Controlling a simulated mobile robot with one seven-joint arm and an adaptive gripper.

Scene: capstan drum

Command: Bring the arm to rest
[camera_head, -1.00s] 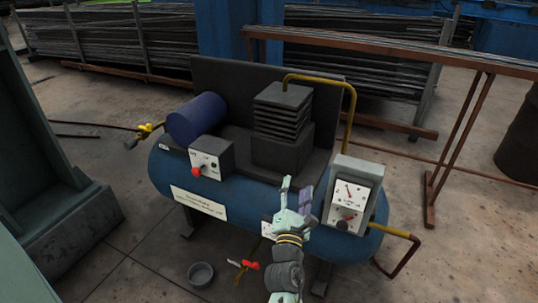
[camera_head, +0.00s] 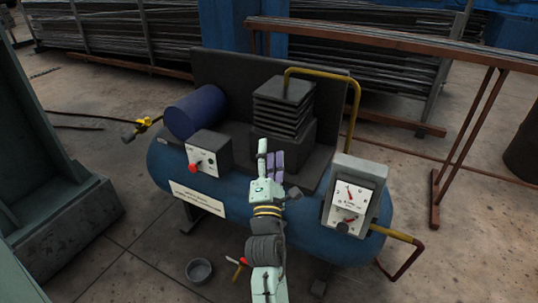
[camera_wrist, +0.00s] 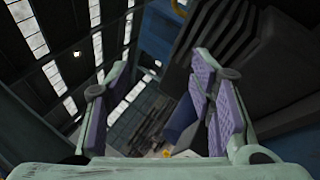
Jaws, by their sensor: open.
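My gripper (camera_head: 270,160) is in front of the blue compressor tank (camera_head: 235,202), at the middle of the machine, with its fingers pointing up. In the wrist view my gripper (camera_wrist: 163,100) shows two purple-padded fingers spread wide apart. Nothing is between the fingers. Behind them the wrist view shows the dark finned block (camera_wrist: 240,45), the blue motor cylinder (camera_wrist: 180,118) and the roof windows. My arm rises from the bottom edge of the head view and covers part of the tank.
A gauge box (camera_head: 354,195) stands right of my gripper, and a switch box with a red knob (camera_head: 209,152) stands left. The finned block (camera_head: 283,110) is behind. A red-handled valve (camera_head: 239,263) and a grey bowl (camera_head: 199,270) are low in front. Floor is open at the left front.

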